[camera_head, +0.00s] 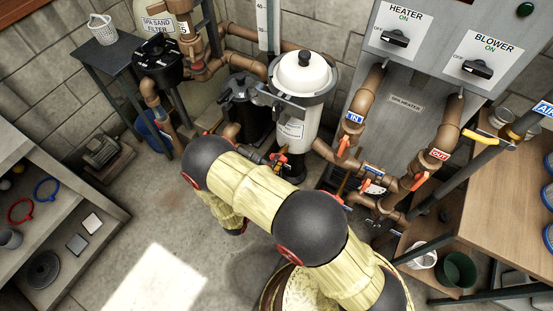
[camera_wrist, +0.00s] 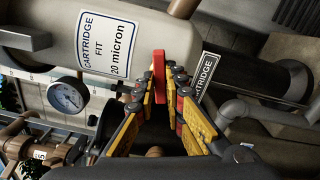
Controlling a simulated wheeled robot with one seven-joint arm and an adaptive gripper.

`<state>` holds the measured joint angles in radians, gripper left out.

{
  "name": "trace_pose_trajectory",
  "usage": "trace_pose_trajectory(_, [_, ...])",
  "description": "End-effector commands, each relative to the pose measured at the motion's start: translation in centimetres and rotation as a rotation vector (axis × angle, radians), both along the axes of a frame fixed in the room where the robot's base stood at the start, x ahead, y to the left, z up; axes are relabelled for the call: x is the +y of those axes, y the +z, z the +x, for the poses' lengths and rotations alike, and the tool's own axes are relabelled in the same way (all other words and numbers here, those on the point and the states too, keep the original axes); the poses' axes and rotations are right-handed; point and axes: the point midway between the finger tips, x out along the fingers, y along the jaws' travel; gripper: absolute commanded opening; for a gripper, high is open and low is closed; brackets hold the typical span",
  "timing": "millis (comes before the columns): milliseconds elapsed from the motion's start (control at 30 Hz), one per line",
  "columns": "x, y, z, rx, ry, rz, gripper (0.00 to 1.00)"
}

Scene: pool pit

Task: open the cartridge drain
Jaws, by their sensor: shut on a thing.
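The white cartridge filter (camera_head: 298,110) stands upright by the wall in the head view. In the wrist view its body (camera_wrist: 30,25) fills the upper left, with a "CARTRIDGE FIT 20 micron" label (camera_wrist: 105,45). A red handle (camera_wrist: 159,72) stands between the fingertips of my gripper (camera_wrist: 170,80), whose yellow fingers are shut on it. A tag reading "CARTRIDGE" (camera_wrist: 205,72) is just right of the fingers and partly covered by them. In the head view an orange-red handle (camera_head: 279,159) shows low by the filter. My arm hides much of the gripper there.
A pressure gauge (camera_wrist: 67,97) is left of my fingers. A black pump strainer (camera_head: 240,103) stands left of the filter. Brown pipes with orange handles (camera_head: 420,181) stand to its right, beneath the heater panel (camera_head: 400,35). The floor (camera_head: 150,220) at left is clear.

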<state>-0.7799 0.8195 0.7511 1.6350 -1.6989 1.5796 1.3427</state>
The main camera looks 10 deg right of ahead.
Motion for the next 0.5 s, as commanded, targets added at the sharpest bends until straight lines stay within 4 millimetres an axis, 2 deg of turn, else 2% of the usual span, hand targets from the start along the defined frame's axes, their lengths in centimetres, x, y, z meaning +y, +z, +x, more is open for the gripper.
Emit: trace_pose_trajectory(500, [-0.04, 0.01, -0.07, 0.418, 0.001, -0.532, 0.0])
